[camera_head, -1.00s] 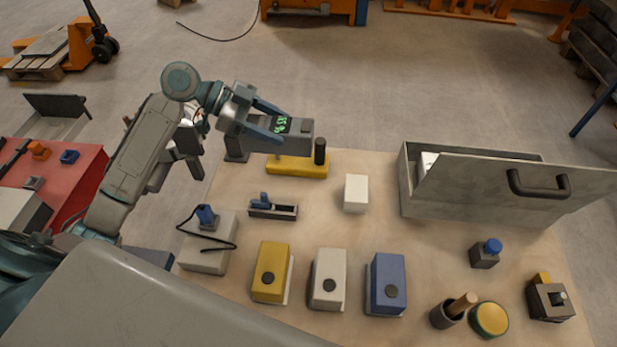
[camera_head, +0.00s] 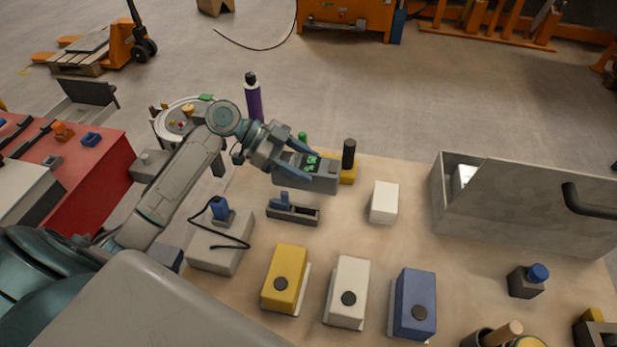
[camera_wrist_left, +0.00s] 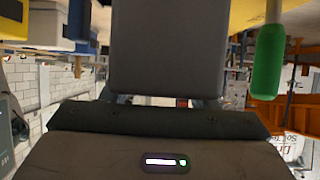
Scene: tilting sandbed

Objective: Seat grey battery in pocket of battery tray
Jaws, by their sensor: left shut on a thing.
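My left gripper (camera_head: 298,165) is shut on a grey block (camera_head: 306,184), which I take for the grey battery. The block is held near the back of the table. In the left wrist view, the grey block (camera_wrist_left: 166,45) fills the upper middle, with a plain face. A narrow dark grey tray (camera_head: 304,218) with a blue part lies on the table in front of it. I cannot tell for sure which thing is the battery tray. My right gripper is not in view.
A yellow piece (camera_head: 348,172) with a black cylinder (camera_head: 349,153) is just behind the block. A white block (camera_head: 384,202) stands to the right. Yellow (camera_head: 285,278), white (camera_head: 347,290) and blue (camera_head: 414,302) boxes stand in front. A grey bin (camera_head: 515,215) is at the right.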

